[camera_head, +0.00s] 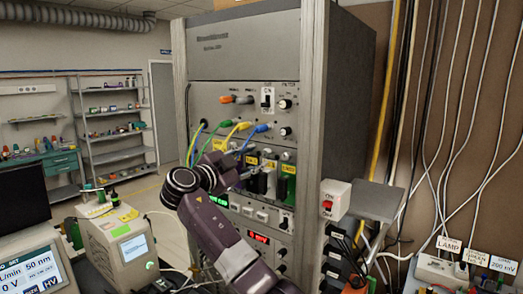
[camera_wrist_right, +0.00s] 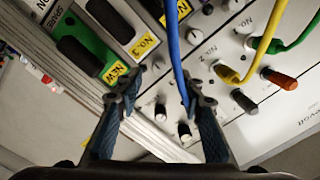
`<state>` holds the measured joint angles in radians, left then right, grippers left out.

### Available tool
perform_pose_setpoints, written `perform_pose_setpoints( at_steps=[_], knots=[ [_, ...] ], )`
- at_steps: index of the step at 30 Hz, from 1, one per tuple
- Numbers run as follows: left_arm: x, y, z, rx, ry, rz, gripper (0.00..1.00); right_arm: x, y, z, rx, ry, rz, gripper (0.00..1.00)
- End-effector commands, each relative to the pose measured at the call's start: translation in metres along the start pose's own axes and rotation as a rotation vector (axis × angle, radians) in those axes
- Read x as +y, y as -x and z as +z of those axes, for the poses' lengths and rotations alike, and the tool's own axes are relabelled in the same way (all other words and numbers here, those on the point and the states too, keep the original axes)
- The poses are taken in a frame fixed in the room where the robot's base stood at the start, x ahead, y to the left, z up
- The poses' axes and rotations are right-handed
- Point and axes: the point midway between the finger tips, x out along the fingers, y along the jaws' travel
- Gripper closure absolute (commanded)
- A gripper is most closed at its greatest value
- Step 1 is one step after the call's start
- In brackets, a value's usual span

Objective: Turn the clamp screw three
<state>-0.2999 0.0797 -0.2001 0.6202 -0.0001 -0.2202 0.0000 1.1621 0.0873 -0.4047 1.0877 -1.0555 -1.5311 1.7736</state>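The rack front (camera_head: 235,105) stands in the middle of the head view. My right gripper (camera_head: 242,172) is in front of its slotted modules, below the coloured cables. In the right wrist view the right gripper (camera_wrist_right: 160,106) is open, its two blue-grey fingers apart, with nothing visibly held. Small dark-and-metal knobs, perhaps clamp screws, show between the fingers: one knob (camera_wrist_right: 160,113) and another (camera_wrist_right: 184,131). A white module marked No.3 (camera_wrist_right: 122,27) is beyond the left finger. I cannot tell which knob is clamp screw three. My left gripper is not in view.
A blue cable (camera_wrist_right: 175,50) runs down close to the right finger. Yellow (camera_wrist_right: 227,73) and green (camera_wrist_right: 276,45) cables plug in to the right. A green module (camera_wrist_right: 85,40) is at upper left. A red-switch box (camera_head: 334,200) sits right of the rack.

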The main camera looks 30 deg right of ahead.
Motion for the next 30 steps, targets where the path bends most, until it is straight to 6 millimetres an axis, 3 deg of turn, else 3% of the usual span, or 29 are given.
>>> perform_pose_setpoints(
  at_steps=[1, 9, 20, 30],
  knots=[
    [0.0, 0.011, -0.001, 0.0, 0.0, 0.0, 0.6, -0.003, -0.009, -0.004, 0.002, 0.005, 0.002, 0.65],
    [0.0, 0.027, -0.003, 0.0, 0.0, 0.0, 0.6, -0.001, -0.037, -0.001, -0.001, 0.003, 0.0, 0.65],
    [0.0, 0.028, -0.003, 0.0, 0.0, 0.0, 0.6, 0.001, -0.043, 0.001, -0.001, 0.002, 0.0, 0.65],
    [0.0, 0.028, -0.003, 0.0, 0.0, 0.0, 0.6, 0.001, -0.043, 0.001, -0.002, 0.002, 0.001, 1.0]
  ],
)
